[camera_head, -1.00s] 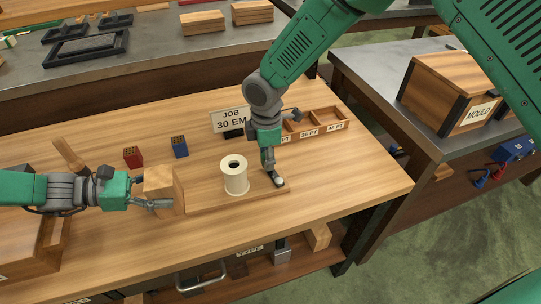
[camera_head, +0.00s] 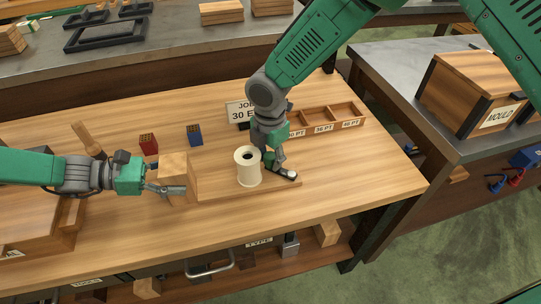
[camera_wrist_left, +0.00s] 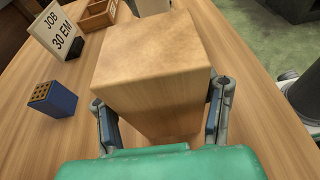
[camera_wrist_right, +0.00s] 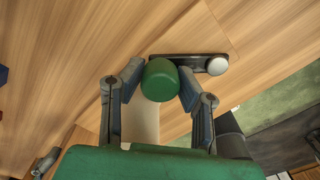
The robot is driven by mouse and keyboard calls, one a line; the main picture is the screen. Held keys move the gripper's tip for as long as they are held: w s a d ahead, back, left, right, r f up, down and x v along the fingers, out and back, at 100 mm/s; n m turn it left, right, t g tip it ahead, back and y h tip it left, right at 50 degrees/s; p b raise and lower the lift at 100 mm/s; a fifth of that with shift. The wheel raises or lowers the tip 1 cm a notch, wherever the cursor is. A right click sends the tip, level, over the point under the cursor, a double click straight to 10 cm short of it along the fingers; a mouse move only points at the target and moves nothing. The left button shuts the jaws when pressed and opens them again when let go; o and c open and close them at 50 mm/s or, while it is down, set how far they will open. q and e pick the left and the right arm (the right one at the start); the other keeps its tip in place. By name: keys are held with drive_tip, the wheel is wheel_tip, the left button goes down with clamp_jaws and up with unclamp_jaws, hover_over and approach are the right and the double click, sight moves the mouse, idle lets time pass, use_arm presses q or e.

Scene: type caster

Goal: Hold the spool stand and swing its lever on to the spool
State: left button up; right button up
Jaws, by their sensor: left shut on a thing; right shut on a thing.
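The spool stand is a flat wooden board (camera_head: 225,191) with a wooden block (camera_head: 173,172) at its left end. A cream spool (camera_head: 247,172) stands upright on the board. My left gripper (camera_head: 174,190) is shut on the block; in the left wrist view its fingers flank the block (camera_wrist_left: 150,60). A dark lever with a silver pivot (camera_head: 291,176) is at the board's right end. My right gripper (camera_wrist_right: 160,78) is shut on the lever's green knob (camera_wrist_right: 160,86), just right of the spool. Whether the lever touches the spool is hidden by the gripper.
A sign (camera_head: 238,112) and a compartment tray (camera_head: 325,119) stand behind.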

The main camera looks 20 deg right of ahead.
drive_tip(key=shift+a, duration=0.1)
idle(0.3)
drive_tip(key=o, duration=1.1)
wheel_tip(320, 180, up, 12)
